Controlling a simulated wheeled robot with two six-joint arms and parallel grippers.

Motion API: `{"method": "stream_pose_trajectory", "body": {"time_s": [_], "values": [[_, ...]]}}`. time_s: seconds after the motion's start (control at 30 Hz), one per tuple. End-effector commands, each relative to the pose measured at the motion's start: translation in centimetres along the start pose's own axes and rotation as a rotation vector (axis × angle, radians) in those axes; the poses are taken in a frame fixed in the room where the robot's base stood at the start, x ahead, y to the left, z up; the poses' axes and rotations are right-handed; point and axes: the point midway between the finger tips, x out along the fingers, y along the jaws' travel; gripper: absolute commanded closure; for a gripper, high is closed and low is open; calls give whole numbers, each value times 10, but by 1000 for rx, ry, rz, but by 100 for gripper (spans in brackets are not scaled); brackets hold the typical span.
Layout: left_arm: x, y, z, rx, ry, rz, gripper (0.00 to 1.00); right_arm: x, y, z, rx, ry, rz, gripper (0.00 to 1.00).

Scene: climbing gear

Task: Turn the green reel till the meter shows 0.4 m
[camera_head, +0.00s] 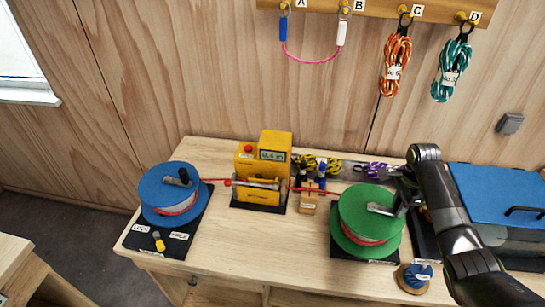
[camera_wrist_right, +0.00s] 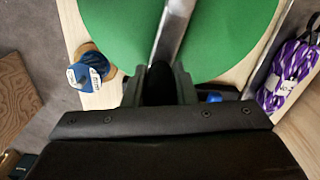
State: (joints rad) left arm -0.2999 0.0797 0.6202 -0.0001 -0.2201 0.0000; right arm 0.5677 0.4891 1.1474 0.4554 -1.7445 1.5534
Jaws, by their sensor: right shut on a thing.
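The green reel (camera_head: 358,236) stands on a black base at the right of the bench, with red cord wound on it. My right gripper (camera_head: 401,203) is at the reel's crank and shut on its handle. In the right wrist view the gripper (camera_wrist_right: 160,88) closes on the dark handle at the end of the metal crank arm, over the green disc (camera_wrist_right: 110,22). The yellow meter (camera_head: 263,170) has a small display that seems to read 0.4 m. Red cord runs from the blue reel (camera_head: 172,193) through the meter to the green reel. My left gripper is not in view.
A blue-topped spool (camera_head: 414,277) is at the bench's front edge, near my right arm. A blue-lidded box (camera_head: 500,190) stands at the right. Coiled ropes (camera_head: 397,62) hang from a wall rack. Purple cord (camera_wrist_right: 290,75) lies near the reel.

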Motion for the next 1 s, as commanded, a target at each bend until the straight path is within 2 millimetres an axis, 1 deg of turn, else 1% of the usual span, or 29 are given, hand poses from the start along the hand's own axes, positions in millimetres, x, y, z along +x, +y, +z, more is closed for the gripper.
{"method": "stream_pose_trajectory", "body": {"time_s": [0.2, 0.47, 0.5, 0.67, 0.7, 1.0], "values": [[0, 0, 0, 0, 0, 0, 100, 1, 6, 3, -1, -2, 1, 97], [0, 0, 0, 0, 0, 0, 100, 1, 6, 3, -1, -2, 2, 97], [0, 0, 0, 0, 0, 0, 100, 1, 6, 3, -1, -2, 2, 73], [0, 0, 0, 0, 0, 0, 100, 1, 6, 3, 0, -1, 1, 52], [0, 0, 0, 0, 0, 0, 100, 1, 6, 3, 0, -1, 1, 50], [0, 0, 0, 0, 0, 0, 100, -3, 4, 2, -1, 0, 0, 50]]}}
